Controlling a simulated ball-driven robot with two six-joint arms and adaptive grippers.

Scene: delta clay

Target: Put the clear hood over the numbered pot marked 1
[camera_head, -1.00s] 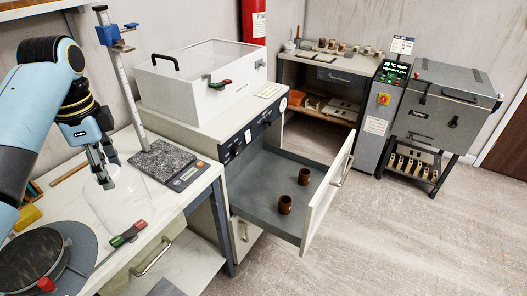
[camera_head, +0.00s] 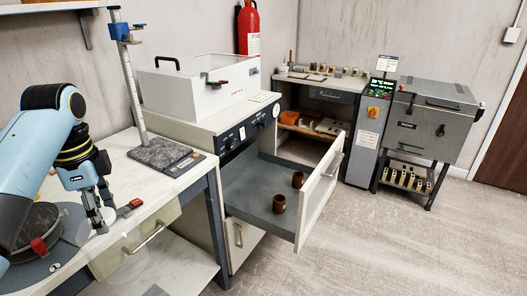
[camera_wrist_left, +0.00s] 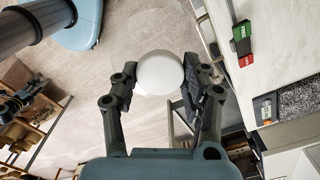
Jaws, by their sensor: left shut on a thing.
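My left gripper (camera_head: 102,222) is shut on the clear hood. In the left wrist view the hood's pale round top (camera_wrist_left: 159,73) sits between the two fingertips. In the head view the hood is so transparent that its outline is only faintly seen below the fingers, near the bench's front edge. Two brown pots stand upright in the open drawer, a farther one (camera_head: 298,179) and a nearer one (camera_head: 278,203). No number can be read on either pot. The gripper is well to the left of both and higher. My right gripper is not in view.
The pulled-out drawer (camera_head: 246,191) has a tall white front (camera_head: 320,195) and open space around the pots. A scale with a stone-grey slab (camera_head: 160,154), a height gauge (camera_head: 131,85) and a red-and-green tool (camera_head: 128,207) are on the bench. Floor to the right is clear.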

